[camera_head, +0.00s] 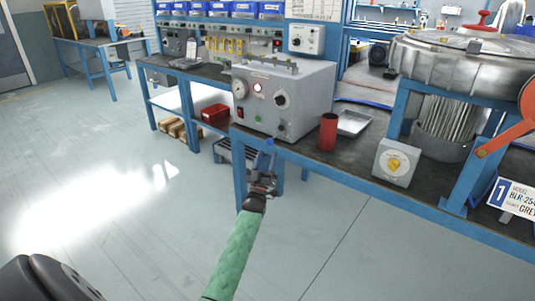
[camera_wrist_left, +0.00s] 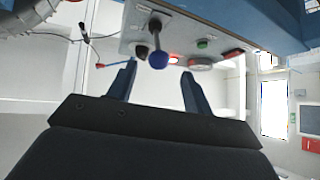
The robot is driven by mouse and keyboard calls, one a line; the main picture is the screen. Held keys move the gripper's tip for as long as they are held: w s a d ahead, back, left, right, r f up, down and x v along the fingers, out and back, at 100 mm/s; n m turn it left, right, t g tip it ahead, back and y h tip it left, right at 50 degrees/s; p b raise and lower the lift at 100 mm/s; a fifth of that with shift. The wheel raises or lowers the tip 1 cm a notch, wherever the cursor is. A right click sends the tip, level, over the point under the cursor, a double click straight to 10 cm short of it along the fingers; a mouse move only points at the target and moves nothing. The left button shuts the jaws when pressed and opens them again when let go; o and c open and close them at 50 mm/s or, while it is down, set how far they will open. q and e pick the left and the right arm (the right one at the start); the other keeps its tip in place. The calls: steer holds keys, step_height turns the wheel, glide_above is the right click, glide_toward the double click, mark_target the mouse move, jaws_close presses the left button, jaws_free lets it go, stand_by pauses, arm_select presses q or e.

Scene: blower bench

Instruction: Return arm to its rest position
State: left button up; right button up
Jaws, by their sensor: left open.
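My left gripper (camera_head: 264,176), at the end of a green-sleeved arm, is in front of the bench's front edge, below the grey control box (camera_head: 309,97). In the left wrist view its two dark blue fingers (camera_wrist_left: 157,78) stand apart with nothing between them. A blue ball knob on a lever (camera_wrist_left: 158,59) shows just beyond the fingertips, apart from them as far as I can tell. The box panel beside it carries a green button (camera_wrist_left: 204,44) and a red-lit button. My right gripper is not in view.
The blue bench (camera_head: 330,173) runs to the right with a red cylinder (camera_head: 328,131), a metal tray (camera_head: 354,123), a yellow-knob box (camera_head: 395,163) and a large metal blower (camera_head: 470,66). A red bin (camera_head: 214,114) is on the lower shelf. The floor at left is clear.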

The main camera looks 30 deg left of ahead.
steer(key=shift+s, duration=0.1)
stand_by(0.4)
